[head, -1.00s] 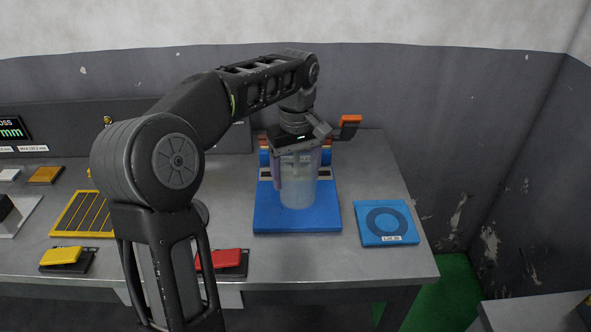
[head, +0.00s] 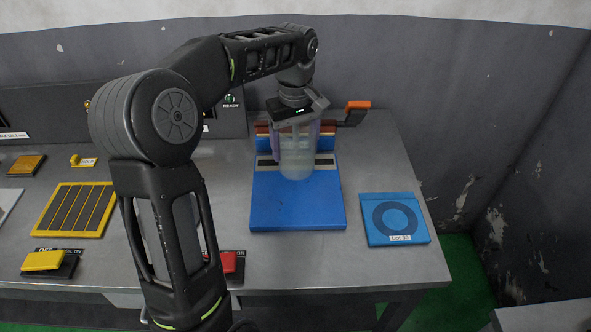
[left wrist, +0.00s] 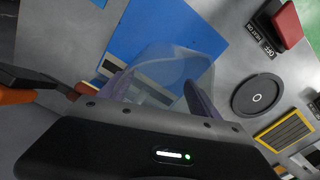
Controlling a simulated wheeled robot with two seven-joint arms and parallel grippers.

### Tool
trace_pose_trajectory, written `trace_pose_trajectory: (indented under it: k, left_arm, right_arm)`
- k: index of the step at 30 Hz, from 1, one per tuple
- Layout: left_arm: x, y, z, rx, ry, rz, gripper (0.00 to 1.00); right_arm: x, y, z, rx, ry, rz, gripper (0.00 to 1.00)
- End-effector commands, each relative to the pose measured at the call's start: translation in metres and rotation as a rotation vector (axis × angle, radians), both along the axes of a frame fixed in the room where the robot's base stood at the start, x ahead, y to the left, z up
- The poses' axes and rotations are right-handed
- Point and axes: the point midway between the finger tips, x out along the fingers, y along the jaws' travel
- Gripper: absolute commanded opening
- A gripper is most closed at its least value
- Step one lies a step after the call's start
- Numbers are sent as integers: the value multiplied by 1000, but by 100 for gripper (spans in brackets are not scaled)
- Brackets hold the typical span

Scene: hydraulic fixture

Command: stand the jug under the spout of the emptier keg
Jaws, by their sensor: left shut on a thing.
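My left gripper (head: 295,128) is shut on a clear, translucent cylindrical jug (head: 297,165), gripping it from above near its top. The jug looks upright, over the rear part of a blue plate (head: 297,208). I cannot tell whether its bottom touches the plate. In the left wrist view the purple fingers of the gripper (left wrist: 160,92) sit on either side of the jug (left wrist: 172,68), with the blue plate (left wrist: 150,28) behind it. No keg or spout can be made out. My right gripper is not in view.
An orange-handled lever (head: 355,108) stands behind the plate, to the right. A blue pad with a ring (head: 393,218) lies at right. A red switch (head: 229,263), yellow switch (head: 43,261) and yellow slotted tray (head: 74,209) lie left. The plate's front is clear.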

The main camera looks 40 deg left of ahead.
Motion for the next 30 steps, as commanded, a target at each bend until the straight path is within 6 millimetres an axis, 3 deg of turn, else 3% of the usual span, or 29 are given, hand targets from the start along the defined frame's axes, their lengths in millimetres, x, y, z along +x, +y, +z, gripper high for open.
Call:
trace_pose_trajectory:
  k: [6, 17, 24, 30]
  left_arm:
    - [0, 0, -32, -1, 2, 1, 28]
    - [0, 0, -37, 0, 0, 1, 28]
    - [-1, 0, -67, 0, 4, 1, 28]
    - [0, 0, -72, 0, -1, 1, 28]
  right_arm:
    - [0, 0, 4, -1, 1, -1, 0]
    - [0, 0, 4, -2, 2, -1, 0]
    - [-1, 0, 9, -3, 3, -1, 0]
    - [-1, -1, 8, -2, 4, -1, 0]
